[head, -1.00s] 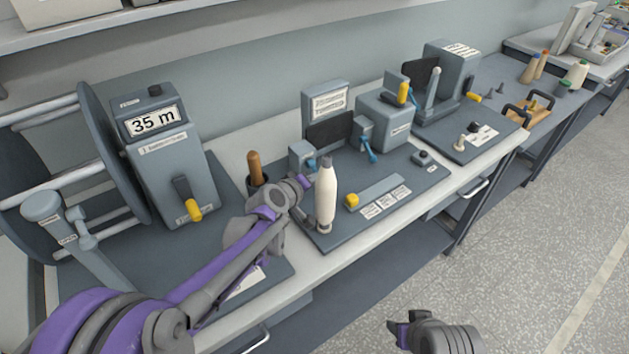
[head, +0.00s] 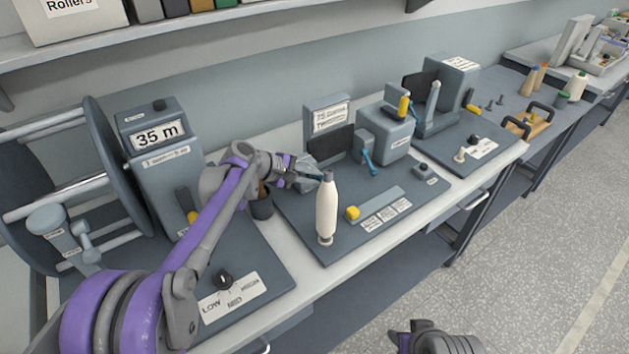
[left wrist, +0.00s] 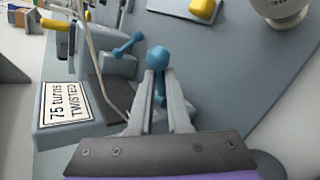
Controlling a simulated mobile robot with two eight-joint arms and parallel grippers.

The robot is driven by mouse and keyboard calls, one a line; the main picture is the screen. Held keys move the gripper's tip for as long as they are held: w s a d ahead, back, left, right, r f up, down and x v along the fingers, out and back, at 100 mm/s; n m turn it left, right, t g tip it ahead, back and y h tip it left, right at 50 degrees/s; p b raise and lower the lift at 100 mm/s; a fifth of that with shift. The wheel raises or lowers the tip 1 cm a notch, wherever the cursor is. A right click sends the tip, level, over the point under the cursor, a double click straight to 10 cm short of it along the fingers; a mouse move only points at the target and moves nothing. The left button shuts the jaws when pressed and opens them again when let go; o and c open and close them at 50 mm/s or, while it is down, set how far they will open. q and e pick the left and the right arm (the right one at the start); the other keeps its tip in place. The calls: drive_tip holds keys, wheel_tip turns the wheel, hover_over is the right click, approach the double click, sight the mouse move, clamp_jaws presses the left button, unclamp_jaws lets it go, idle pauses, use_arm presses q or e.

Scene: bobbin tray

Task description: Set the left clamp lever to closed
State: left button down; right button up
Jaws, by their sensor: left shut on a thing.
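The left clamp lever (left wrist: 157,57) is blue with a rounded knob. In the left wrist view its knob sits at the fingertips of my left gripper (left wrist: 158,88), which is shut on it. In the head view my left gripper (head: 313,176) is at the left clamp, just behind the top of the white bobbin; the arm and fingers hide most of the clamp, so the lever's setting is hard to read. The right clamp has its own blue lever (head: 369,164), also in the left wrist view (left wrist: 128,44). My right gripper (head: 405,338) is partly in view at the bottom edge.
The tall white bobbin (head: 326,213) stands upright close in front of my left gripper. A yellow knob (head: 352,213) is on the bench plate to its right. A sign (head: 327,116) stands behind the clamps. A large reel (head: 109,137) and counter box (head: 157,137) are left.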

use_arm(q)
drive_tip(key=shift+w+a+r+n+g+h, duration=0.2)
drive_tip(key=shift+w+r+n+g+h, duration=0.1)
drive_tip(key=shift+n+g+h, duration=0.25)
idle(0.4)
drive_tip(key=c, duration=0.9)
unclamp_jaws()
drive_tip(key=shift+o, duration=0.2)
wheel_tip(320, 180, up, 10)
